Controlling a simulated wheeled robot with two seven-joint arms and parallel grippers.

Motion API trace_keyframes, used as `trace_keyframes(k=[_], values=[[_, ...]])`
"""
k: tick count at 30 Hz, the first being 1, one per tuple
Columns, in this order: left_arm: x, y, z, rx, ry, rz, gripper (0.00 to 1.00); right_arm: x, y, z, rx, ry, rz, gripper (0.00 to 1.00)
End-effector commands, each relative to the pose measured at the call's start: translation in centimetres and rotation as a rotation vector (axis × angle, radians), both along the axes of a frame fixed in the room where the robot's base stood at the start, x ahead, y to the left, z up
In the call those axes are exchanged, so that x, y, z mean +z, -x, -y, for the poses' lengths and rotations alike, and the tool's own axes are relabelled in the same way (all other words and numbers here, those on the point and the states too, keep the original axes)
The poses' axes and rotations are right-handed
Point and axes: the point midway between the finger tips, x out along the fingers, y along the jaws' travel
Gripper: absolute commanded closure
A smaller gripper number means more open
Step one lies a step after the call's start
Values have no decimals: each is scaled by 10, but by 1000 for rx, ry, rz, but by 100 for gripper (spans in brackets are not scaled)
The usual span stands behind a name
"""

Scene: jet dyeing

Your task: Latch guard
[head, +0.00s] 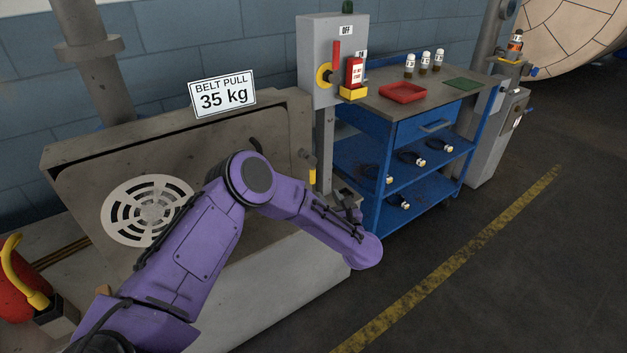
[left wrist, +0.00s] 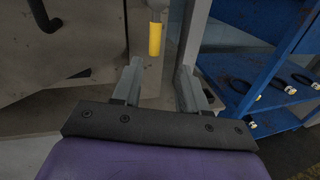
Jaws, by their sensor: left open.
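The grey guard (head: 75,190) with a round slotted vent stands at the left, below the wall. A yellow-gripped latch lever (head: 312,176) hangs at its right end; it also shows in the left wrist view (left wrist: 155,40), pointing down. My left gripper (head: 343,200) is near the guard's right end, small and partly hidden by my arm. In the left wrist view its fingers (left wrist: 157,82) are apart with nothing between them, and the yellow grip lies just beyond them, apart from both. A black handle (left wrist: 45,17) on the guard shows at upper left. My right gripper is out of view.
A blue cart (head: 400,125) stands just right of the gripper, with a red tray (head: 402,93), several bottles and dark looped items. A grey switch box (head: 318,60) on a post rises behind. Floor at right is open.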

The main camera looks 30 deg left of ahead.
Motion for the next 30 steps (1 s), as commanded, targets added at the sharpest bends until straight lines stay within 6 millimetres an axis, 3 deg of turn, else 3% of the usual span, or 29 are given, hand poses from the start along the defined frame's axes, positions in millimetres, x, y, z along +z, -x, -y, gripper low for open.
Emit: trace_keyframes(k=[3,15,20,27,28,30], values=[[10,-7,-16,54,54,100,57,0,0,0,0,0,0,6],[9,-50,-85,53,50,92,57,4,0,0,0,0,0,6],[9,-59,-96,50,50,92,57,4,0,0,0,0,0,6],[9,-60,-98,49,50,91,57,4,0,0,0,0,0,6],[9,-60,-98,49,50,91,61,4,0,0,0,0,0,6],[9,-60,-98,49,50,91,84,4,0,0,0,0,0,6]])
